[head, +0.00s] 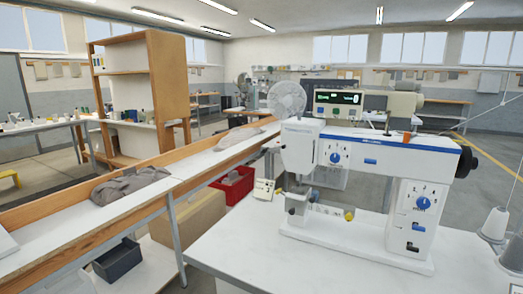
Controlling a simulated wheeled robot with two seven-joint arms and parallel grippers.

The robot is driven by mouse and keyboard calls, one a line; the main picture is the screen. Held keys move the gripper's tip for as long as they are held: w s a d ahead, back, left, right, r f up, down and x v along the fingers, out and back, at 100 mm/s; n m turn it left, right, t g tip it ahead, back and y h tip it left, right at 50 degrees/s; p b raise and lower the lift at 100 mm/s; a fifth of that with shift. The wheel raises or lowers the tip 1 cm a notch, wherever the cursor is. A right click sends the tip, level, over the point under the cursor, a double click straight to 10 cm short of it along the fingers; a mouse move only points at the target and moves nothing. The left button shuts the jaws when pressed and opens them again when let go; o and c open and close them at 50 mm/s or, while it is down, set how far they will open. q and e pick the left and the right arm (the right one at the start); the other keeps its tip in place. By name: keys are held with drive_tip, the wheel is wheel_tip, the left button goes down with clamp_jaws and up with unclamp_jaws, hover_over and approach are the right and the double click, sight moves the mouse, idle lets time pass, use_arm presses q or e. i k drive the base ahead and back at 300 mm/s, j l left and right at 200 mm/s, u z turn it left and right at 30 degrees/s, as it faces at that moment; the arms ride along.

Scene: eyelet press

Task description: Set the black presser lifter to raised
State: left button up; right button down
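A white sewing-type machine (365,150) stands on a white table (235,250) at the right. Its head with the needle area is at its left end, and a pillar with a blue dial (423,203) is at its right. A small dark lever (413,247) shows low on the pillar, below a small blue part (418,228). I cannot tell for sure which part is the black presser lifter, nor its position. Neither of my grippers is in view.
A black handwheel (467,161) sticks out at the machine's right. Thread cones (495,225) stand at the table's right edge. A long wood-edged bench (165,185) with grey cloth runs along the left. A red crate (233,186) sits behind the table. The table's front left is clear.

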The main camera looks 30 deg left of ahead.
sight(266, 149)
drive_tip(key=j+z, duration=0.1)
drive_tip(key=j, duration=0.9)
drive_tip(key=j+z, duration=0.15)
drive_tip(key=j, duration=0.85)
drive_tip(key=k+j+z, duration=0.1)
drive_tip(key=j, duration=0.85)
